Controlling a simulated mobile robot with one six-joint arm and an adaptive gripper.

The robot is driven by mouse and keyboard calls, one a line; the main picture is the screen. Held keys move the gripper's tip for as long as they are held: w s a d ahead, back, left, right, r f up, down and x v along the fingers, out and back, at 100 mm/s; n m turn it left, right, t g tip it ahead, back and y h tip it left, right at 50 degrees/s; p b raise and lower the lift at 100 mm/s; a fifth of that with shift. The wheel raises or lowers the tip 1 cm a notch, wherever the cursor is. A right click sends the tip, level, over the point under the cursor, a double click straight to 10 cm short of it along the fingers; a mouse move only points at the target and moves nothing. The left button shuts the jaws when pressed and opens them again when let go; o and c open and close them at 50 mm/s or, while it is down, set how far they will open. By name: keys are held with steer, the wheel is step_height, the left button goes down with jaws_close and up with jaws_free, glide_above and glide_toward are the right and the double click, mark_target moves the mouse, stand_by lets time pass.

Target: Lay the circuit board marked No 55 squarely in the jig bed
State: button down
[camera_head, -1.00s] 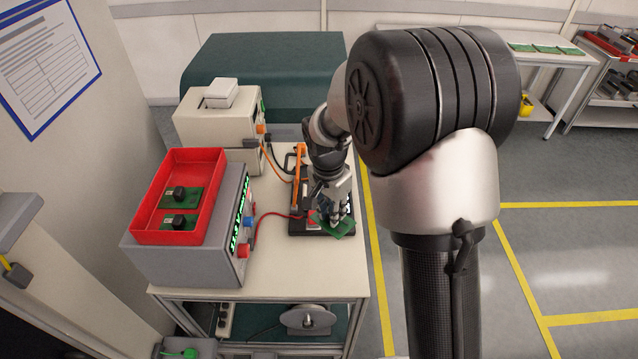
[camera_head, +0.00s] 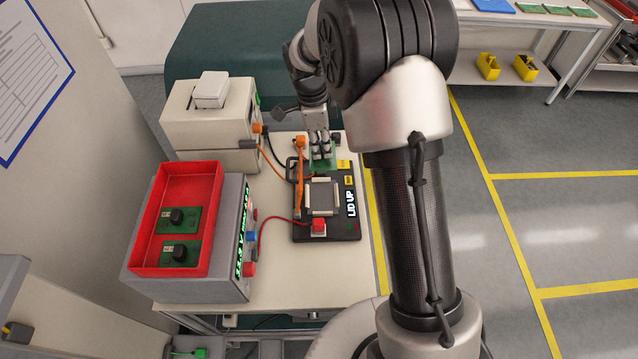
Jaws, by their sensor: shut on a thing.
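My gripper (camera_head: 321,147) is shut on a green circuit board (camera_head: 323,160) behind the jig bed, near the far edge of the jig. The board looks tilted, and its number cannot be read from here. The jig (camera_head: 307,232) is a black base on the trolley top with an empty grey bed (camera_head: 322,197) in its middle. A sign on it reads LID UP. The bed is in clear view. Two more green boards with black knobs, one farther (camera_head: 193,220) and one nearer (camera_head: 194,253), lie in a red tray; their labels are too small to read.
The red tray (camera_head: 160,205) sits on a grey instrument (camera_head: 243,275) left of the jig. A beige machine (camera_head: 180,135) stands behind it. An orange upright part (camera_head: 299,175) and cables lie along the jig's left side. The front of the trolley top (camera_head: 290,285) is clear.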

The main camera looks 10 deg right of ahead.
steer(key=f, duration=0.8)
steer(key=f+b, duration=0.1)
steer(key=f, duration=0.4)
steer(key=shift+s, duration=0.35)
steer(key=shift+f+b, duration=0.3)
steer(key=shift+f, duration=2.3)
steer(key=shift+f, duration=0.1)
steer(key=shift+f+b, duration=0.15)
steer(key=shift+b, duration=0.15)
steer(key=c, duration=1.5)
jaws_free()
